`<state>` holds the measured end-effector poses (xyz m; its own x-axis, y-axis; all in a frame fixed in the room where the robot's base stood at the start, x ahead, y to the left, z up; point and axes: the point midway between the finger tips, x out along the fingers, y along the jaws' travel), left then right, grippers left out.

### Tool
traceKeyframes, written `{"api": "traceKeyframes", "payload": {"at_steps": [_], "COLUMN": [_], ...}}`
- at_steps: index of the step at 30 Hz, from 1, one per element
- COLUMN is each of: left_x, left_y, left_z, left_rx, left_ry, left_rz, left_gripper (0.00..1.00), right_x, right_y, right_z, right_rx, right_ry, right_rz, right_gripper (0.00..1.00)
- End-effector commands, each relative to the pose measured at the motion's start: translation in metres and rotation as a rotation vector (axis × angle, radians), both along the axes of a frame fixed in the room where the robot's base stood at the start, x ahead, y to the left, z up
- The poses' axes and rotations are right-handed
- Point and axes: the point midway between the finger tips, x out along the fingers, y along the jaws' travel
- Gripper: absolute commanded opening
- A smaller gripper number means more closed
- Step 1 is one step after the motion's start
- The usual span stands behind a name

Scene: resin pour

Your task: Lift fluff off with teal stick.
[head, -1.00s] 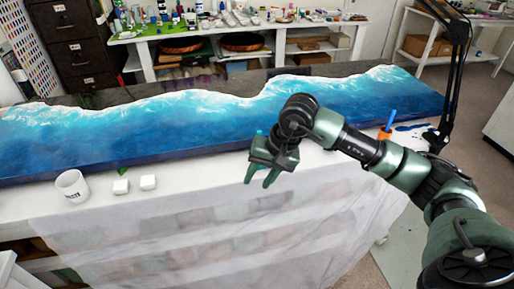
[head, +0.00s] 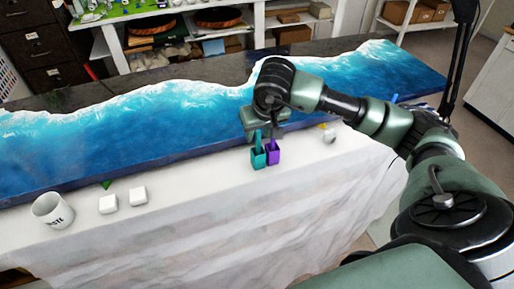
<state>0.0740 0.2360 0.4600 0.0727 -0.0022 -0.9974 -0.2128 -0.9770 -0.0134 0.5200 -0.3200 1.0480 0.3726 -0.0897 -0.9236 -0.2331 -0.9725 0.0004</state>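A teal stick (head: 258,138) appears to stand upright in a small teal holder (head: 258,159) on the white-covered strip in front of the slab. My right gripper (head: 266,131) is pointed down at the stick, overlapping it in the picture. Its fingers are small and partly hidden, so I cannot tell whether they touch the stick or are shut. The blue-and-white resin slab (head: 190,115) lies behind. I cannot make out any fluff on it; my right arm hides part of the slab. My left gripper is out of view.
A purple holder (head: 273,155) stands beside the teal one. A small pale cup with yellow (head: 328,135) is to the right. A white mug (head: 52,211) and two white blocks (head: 108,204) (head: 138,195) are at left. The cloth between blocks and holders is clear.

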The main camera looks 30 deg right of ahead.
Motion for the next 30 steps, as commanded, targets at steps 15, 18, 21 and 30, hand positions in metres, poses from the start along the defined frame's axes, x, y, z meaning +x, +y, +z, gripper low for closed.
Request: {"api": "traceKeyframes", "payload": {"at_steps": [15, 18, 21, 30], "left_x": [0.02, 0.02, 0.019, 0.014], "left_y": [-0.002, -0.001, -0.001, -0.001], "left_z": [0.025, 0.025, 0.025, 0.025], "left_rx": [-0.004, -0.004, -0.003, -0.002], "left_ry": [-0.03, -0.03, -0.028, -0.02], "left_rz": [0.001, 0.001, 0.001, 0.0], "left_gripper": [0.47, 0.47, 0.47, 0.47], "right_x": [0.017, 0.017, 0.017, 0.017], "right_y": [-0.006, -0.006, -0.006, -0.006], "right_z": [-0.044, -0.044, -0.043, -0.043], "right_rx": [0.0, 0.0, 0.0, 0.0], "right_ry": [-0.001, -0.001, -0.001, -0.001], "right_rz": [0.0, 0.0, 0.0, -0.001], "right_gripper": [0.37, 0.34, 0.06, 0.0]}}
